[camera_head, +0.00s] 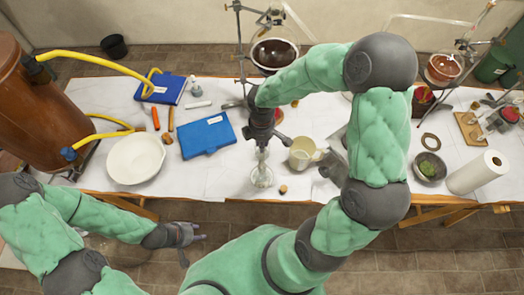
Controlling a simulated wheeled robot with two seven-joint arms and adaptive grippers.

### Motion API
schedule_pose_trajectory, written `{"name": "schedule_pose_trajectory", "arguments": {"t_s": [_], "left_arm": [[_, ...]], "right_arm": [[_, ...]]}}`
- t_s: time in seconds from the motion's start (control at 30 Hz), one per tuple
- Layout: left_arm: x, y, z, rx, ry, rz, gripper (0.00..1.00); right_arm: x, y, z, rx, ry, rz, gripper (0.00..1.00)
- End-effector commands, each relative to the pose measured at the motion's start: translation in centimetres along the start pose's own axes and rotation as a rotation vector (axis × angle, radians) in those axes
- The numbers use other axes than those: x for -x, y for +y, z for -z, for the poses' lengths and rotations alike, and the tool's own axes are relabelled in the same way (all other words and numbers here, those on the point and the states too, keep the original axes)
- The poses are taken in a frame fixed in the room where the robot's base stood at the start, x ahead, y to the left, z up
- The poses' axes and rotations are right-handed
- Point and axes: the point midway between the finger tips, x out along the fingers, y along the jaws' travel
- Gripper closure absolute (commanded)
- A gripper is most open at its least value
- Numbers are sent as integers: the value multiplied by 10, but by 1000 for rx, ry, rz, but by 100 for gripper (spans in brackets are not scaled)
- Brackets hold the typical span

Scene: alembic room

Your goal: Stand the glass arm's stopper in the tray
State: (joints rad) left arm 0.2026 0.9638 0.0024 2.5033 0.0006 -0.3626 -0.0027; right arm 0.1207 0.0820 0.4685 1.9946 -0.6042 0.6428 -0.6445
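My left gripper (188,243) is at the lower left, in front of the table and over the floor. Its fingers look apart, with nothing between them. My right arm bends over the table, and its dark gripper (262,147) points down above a clear glass vessel (262,177). I cannot tell whether its fingers hold the glass. A small brown cork-like stopper (283,189) is on the table near the front edge, right of the vessel. Glass arms run from a round flask (274,51) and another flask (445,67) at the back. I cannot make out a clear tray.
A white bowl (135,158), blue folder (207,136) and cream mug (303,153) stand on the table. A paper roll (477,173), grey bowl (429,167) and wooden board (467,128) are at the right. A copper vessel (40,110) with yellow hoses is at the left.

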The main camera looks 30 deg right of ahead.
Motion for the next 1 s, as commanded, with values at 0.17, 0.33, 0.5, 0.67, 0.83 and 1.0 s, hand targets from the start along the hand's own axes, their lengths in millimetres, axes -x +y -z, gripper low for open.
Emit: {"name": "schedule_pose_trajectory", "arguments": {"t_s": [0.17,0.33,0.5,0.67,0.83,1.0], "left_arm": [[4,2,0,0,0,0,60],[6,2,0,0,0,0,60],[6,2,0,0,0,0,60],[6,2,0,0,0,0,60],[14,5,0,0,0,0,60],[23,8,-1,0,0,0,60]], "right_arm": [[6,0,0,0,0,-1,100],[8,0,0,0,0,0,100],[7,0,0,0,0,0,100],[8,0,0,0,0,0,100],[18,0,0,0,0,-1,100],[30,0,0,0,1,-1,100]]}}
